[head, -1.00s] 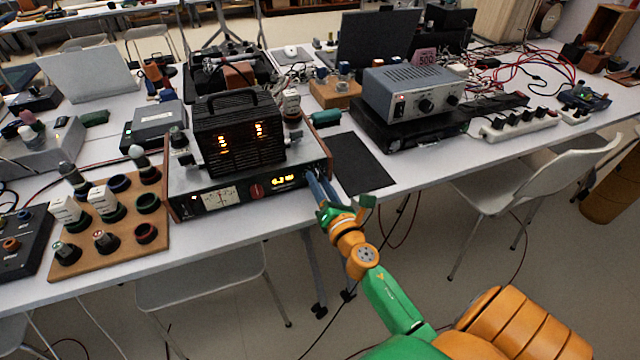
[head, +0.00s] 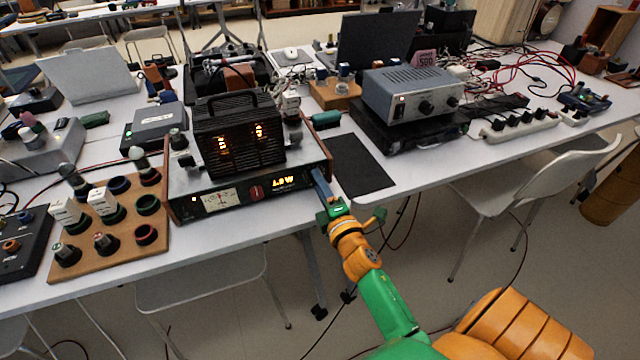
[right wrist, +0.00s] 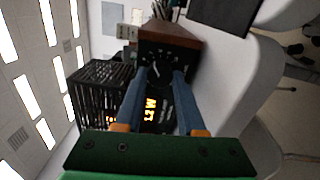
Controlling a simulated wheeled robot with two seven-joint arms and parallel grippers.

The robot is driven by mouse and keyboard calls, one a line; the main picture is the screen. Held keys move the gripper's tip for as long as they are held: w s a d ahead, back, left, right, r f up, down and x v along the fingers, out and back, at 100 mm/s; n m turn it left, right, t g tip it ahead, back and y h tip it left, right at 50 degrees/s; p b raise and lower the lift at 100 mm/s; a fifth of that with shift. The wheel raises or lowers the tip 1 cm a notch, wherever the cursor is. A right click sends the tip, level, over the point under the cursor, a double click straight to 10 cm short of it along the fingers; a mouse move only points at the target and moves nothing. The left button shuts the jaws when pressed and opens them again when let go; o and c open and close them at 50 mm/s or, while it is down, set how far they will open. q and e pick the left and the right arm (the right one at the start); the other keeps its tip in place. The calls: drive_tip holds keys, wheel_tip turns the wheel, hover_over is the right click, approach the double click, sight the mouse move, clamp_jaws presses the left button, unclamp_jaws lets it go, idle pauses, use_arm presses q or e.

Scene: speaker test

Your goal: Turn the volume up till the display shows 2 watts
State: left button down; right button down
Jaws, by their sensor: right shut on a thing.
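The amplifier (head: 276,194) stands on the near table with a black front panel, a needle meter (head: 222,198), a red knob (head: 257,191) and a lit orange display (head: 284,181). In the right wrist view the display (right wrist: 150,108) shows sideways and reads about 1.2 W. My right gripper (head: 318,176) is at the right end of the panel, with its blue fingers pointing at it. In the right wrist view its fingers (right wrist: 159,75) are on either side of the dark volume knob (right wrist: 156,70), shut on it. The fingers hide the knob in the head view. My left gripper is not in view.
A black caged unit with glowing tubes (head: 238,140) sits on the amplifier. A wooden board with several knobs (head: 118,240) lies to its left. A black mat (head: 362,165) and a grey box unit (head: 395,95) are to its right. A white chair (head: 515,195) stands in front.

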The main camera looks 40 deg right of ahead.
drive_tip(key=shift+m, duration=0.5)
drive_tip(key=c, duration=0.5)
unclamp_jaws()
drive_tip(key=v, duration=0.7)
